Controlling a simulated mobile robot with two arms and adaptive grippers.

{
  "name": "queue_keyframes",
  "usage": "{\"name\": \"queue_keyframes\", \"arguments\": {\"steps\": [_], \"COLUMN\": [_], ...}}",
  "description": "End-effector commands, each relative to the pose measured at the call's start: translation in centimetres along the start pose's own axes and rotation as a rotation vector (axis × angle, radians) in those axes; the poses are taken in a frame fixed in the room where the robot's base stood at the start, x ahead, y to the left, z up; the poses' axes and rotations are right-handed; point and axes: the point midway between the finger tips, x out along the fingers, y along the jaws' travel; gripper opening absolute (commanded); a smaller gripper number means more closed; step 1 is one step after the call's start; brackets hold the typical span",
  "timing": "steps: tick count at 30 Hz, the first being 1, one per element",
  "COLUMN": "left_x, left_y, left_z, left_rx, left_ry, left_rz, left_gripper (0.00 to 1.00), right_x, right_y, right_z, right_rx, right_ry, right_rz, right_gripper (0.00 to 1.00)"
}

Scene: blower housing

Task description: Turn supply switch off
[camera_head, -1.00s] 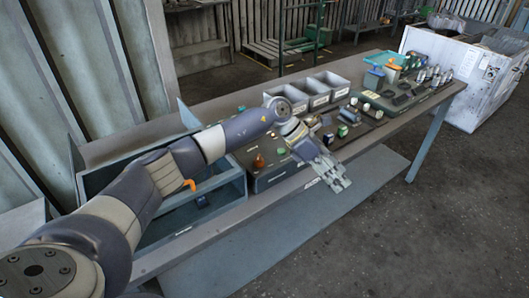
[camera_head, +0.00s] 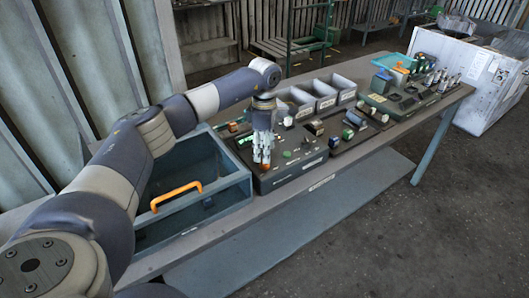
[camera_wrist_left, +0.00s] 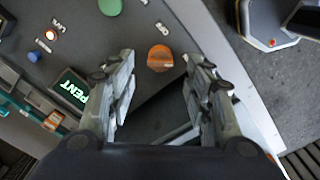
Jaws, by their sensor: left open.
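An orange knob (camera_wrist_left: 160,58), likely the supply switch, sits on the dark control panel (camera_wrist_left: 75,45) in the left wrist view, with small white labels beside it. My left gripper (camera_wrist_left: 160,78) is open, with its fingers on either side of the space just below the knob in that picture. Nothing is between the fingers. In the head view my left gripper (camera_head: 263,160) points down over the front left part of the panel box (camera_head: 300,177) and hides part of it. I cannot tell whether a fingertip touches the panel. My right gripper is not in view.
The panel also carries a green button (camera_wrist_left: 110,7), a red lit button (camera_wrist_left: 52,33), a blue button (camera_wrist_left: 33,57) and a display with green letters (camera_wrist_left: 72,88). A blue-grey open box with an orange handle (camera_head: 176,196) stands left. Grey bins (camera_head: 325,92) stand behind.

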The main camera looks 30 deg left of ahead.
Motion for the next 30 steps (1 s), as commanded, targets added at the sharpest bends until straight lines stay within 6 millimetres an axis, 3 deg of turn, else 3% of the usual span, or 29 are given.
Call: {"name": "queue_keyframes", "arguments": {"steps": [7,17,24,30], "left_x": [2.9,3.4,3.4,3.4], "left_y": [0.0,0.0,0.0,0.0], "left_z": [0.0,0.1,0.1,0.1], "left_rx": [0.001,0.001,0.001,-0.003], "left_ry": [0.000,-0.001,-0.001,-0.001], "left_rz": [-0.001,0.001,0.001,0.001], "left_gripper": [0.47,0.47,0.01,0.01], "right_x": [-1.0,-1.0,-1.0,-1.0], "right_y": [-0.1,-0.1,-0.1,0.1], "right_z": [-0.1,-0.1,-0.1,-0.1], "right_rx": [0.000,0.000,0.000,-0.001], "right_ry": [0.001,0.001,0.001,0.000], "right_rz": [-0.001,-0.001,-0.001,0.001], "right_gripper": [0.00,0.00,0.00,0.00]}}
